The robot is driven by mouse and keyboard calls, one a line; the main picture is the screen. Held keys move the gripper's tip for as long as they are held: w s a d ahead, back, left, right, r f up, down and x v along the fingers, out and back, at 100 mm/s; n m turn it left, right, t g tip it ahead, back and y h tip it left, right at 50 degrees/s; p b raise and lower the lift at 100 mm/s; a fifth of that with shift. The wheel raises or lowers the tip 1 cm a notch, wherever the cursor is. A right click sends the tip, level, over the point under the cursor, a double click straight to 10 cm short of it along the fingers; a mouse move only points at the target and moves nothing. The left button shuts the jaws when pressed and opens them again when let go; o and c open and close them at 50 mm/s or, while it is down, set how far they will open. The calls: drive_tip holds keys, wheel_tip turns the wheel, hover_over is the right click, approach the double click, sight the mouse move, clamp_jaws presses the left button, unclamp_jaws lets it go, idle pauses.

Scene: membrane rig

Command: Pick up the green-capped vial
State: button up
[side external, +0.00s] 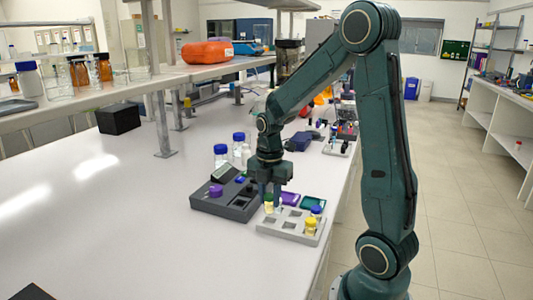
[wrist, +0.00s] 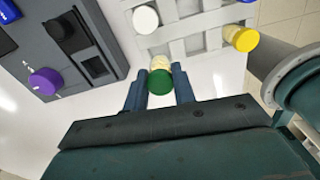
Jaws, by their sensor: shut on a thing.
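The green-capped vial (wrist: 160,80) is between the two fingers of my gripper (wrist: 160,92) in the wrist view, its green cap toward the camera and its pale yellow body beyond. My gripper is shut on it. In the side view, the vial (side external: 269,203) hangs under my gripper (side external: 273,197) at the left end of the light grey rack (side external: 290,233). I cannot tell from these views whether its base is clear of the rack or the bench.
The rack holds a yellow-capped vial (side external: 310,226), a blue-capped vial (side external: 316,212) and a white-capped one (wrist: 146,19). A dark grey tray (side external: 222,207) with a purple-capped item (wrist: 45,82) lies to the left. Blue-capped bottles (side external: 221,154) stand behind.

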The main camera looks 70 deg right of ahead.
sight(269, 195)
wheel_tip(269, 195, up, 15)
drive_tip(key=shift+r, duration=0.2)
idle(0.7)
